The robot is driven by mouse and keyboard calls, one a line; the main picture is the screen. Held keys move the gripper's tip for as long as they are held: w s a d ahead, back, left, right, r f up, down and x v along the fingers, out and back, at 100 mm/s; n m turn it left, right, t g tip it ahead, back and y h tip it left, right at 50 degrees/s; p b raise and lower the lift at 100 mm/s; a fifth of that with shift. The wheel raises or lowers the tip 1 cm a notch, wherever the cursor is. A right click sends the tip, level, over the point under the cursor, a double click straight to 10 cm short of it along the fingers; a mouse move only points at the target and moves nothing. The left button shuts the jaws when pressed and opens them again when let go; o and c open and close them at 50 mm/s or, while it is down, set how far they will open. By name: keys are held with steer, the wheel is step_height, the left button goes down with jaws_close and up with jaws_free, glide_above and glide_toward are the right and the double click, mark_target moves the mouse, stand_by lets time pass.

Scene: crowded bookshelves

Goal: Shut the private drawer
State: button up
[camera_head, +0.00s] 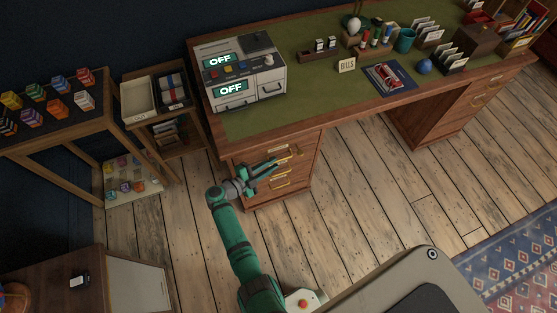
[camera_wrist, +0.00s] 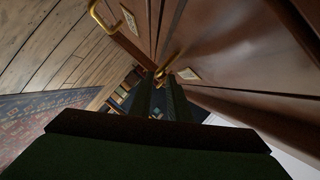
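The desk's left pedestal (camera_head: 305,167) has a stack of brown wooden drawers with brass handles and small pale labels. The labels are too small to read, so I cannot tell which drawer is the private one. My gripper (camera_head: 275,165) is just in front of these drawer fronts and hides part of them. In the wrist view, its two dark green fingers (camera_wrist: 163,92) point along the drawer fronts. A brass handle (camera_wrist: 170,62) and a label (camera_wrist: 188,74) are close to the fingertips. Another brass handle (camera_wrist: 100,18) is at the upper left. I cannot tell whether any drawer is ajar or whether the fingers touch one.
The green desktop (camera_head: 325,75) carries a machine with two OFF displays (camera_head: 240,75) and a BILLS sign (camera_head: 346,65). A side table with trays (camera_head: 140,100) and a stand of coloured blocks (camera_head: 50,105) are to the left. The wooden floor (camera_head: 350,190) before the desk is clear.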

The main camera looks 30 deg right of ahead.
steer(key=v, duration=0.4)
steer(key=shift+a, duration=0.3)
stand_by(0.3)
steer(key=s+d+r+n+t, duration=0.1)
steer(key=s+r+n+t, duration=0.7)
steer(key=s+r+t, duration=0.25)
steer(key=s+a+r+n+t+y, duration=0.1)
steer(key=s+a+r+n+y, duration=0.5)
steer(key=s+a+n, duration=0.3)
steer(key=s+a+r+n+y, duration=0.6)
steer(key=s+a+n+y, duration=0.3)
steer(key=s, duration=0.5)
steer(key=shift+a+r+n+t, duration=0.35)
steer(key=shift+a+n, duration=0.35)
steer(key=shift+a, duration=0.15)
